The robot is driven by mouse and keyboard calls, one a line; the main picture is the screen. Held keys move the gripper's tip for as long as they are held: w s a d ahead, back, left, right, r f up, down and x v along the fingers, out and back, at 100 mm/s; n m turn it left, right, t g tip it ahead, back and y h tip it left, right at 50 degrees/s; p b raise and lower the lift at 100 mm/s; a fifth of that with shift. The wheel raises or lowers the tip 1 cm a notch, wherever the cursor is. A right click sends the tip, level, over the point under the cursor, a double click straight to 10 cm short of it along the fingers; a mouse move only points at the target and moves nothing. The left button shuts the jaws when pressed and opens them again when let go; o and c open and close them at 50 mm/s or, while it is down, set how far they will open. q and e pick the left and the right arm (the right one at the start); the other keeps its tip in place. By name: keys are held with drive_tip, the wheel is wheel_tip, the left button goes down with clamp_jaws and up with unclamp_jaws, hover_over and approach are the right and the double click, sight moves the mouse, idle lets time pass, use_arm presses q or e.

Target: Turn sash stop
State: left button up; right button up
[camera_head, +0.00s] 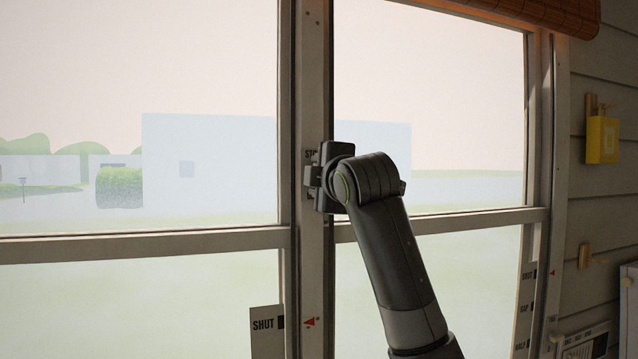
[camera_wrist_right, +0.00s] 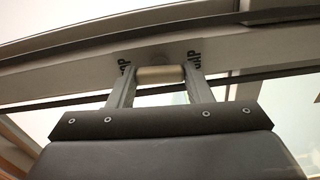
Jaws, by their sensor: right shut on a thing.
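The sash stop (camera_wrist_right: 160,74) is a pale, short bar on the window's upright post, seen in the right wrist view between my gripper's fingers. Dark lettering, partly hidden, stands on the post on both sides of it. My right gripper (camera_wrist_right: 158,82) is shut on the stop, one finger at each end of it. In the head view my right gripper (camera_head: 314,176) is against the post (camera_head: 316,250), and the stop is hidden behind it. My left gripper is not in view.
A "SHUT" label (camera_head: 264,323) and a red arrow (camera_head: 310,322) are low by the post. A horizontal rail (camera_head: 140,244) crosses the panes. A yellow box (camera_head: 601,139) hangs on the right wall, with a rolled blind (camera_head: 555,12) at the top.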

drive_tip(key=shift+f+n, duration=0.1)
drive_tip(key=shift+n, duration=0.5)
drive_tip(key=o, duration=1)
drive_tip(key=shift+s, duration=0.1)
drive_tip(key=shift+b+v, duration=4.3)
drive_tip(key=shift+v, duration=4.3)
